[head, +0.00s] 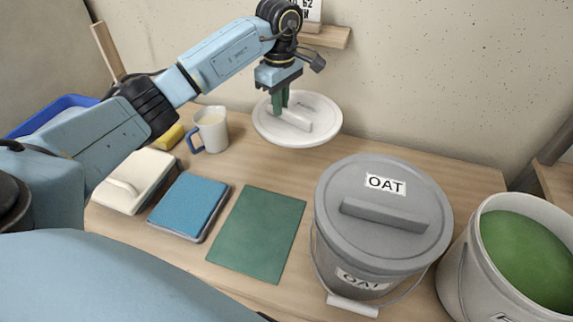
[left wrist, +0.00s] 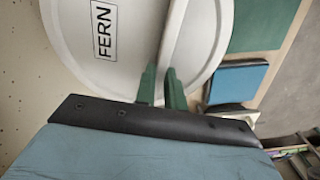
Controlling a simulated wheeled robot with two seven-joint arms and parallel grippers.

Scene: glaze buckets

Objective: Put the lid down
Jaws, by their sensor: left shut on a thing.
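A round white lid (head: 323,122) with a bar handle is held by my left gripper (head: 279,106) near the back wall, over the back of the table. The gripper is shut on the lid's handle. In the left wrist view the lid (left wrist: 125,60) carries a label reading FERN, and the green fingertips (left wrist: 162,88) pinch the handle bar. Whether the lid touches the table cannot be told. A bucket of green glaze (head: 532,255) stands uncovered at the right edge. A grey bucket (head: 345,262) labelled OAT has its grey lid (head: 420,245) on. My right gripper is out of view.
A dark green mat (head: 257,234) lies flat and bare left of the OAT bucket. A blue pad (head: 188,204), a white box (head: 130,180), a cream mug (head: 212,130) and a yellow sponge (head: 170,137) stand at left. A wooden shelf (head: 328,38) juts from the wall.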

